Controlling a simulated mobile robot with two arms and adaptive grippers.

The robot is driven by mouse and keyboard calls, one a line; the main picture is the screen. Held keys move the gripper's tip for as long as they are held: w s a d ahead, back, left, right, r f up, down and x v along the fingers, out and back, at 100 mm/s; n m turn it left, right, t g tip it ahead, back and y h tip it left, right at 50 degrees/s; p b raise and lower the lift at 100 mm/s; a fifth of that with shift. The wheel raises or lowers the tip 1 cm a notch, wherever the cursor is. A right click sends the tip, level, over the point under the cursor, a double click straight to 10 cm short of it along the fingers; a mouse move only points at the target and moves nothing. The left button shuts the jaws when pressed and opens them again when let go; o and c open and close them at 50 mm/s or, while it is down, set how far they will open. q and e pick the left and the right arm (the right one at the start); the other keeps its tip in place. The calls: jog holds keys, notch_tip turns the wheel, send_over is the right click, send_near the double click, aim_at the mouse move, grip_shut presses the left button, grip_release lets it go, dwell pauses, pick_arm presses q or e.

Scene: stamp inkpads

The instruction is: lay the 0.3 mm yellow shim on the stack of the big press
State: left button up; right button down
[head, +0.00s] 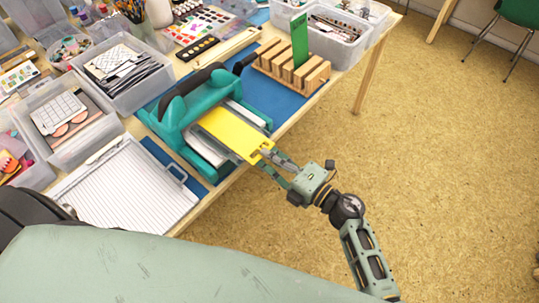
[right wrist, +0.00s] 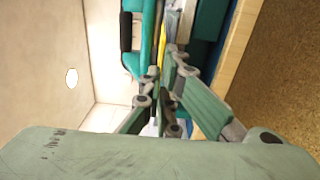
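The yellow shim (head: 229,131) is a thin flat plate at the front opening of the big teal press (head: 178,105). It lies over the grey plates of the press's stack (head: 206,147); whether it rests on them or hovers just above, I cannot tell. My right gripper (head: 266,152) is at the shim's near end, its fingers closed on that edge. In the right wrist view the shim (right wrist: 157,70) shows only as a thin yellow strip beyond the fingers. My left gripper is not in view.
A wooden slotted rack (head: 291,68) holds an upright green plate (head: 300,38) behind the press. Clear bins (head: 66,120) crowd the left side. A lined white board (head: 125,187) lies at the front left. The floor right of the table is open.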

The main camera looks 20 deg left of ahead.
jog(key=shift+f+b, duration=0.35)
jog(key=shift+f, duration=0.05)
dwell(0.4)
jog(key=c, duration=1.9)
grip_release()
jog(key=shift+o, duration=0.2)
jog(key=shift+d, duration=0.1)
jog(key=p+v, duration=0.1)
jog(key=v, duration=0.4)
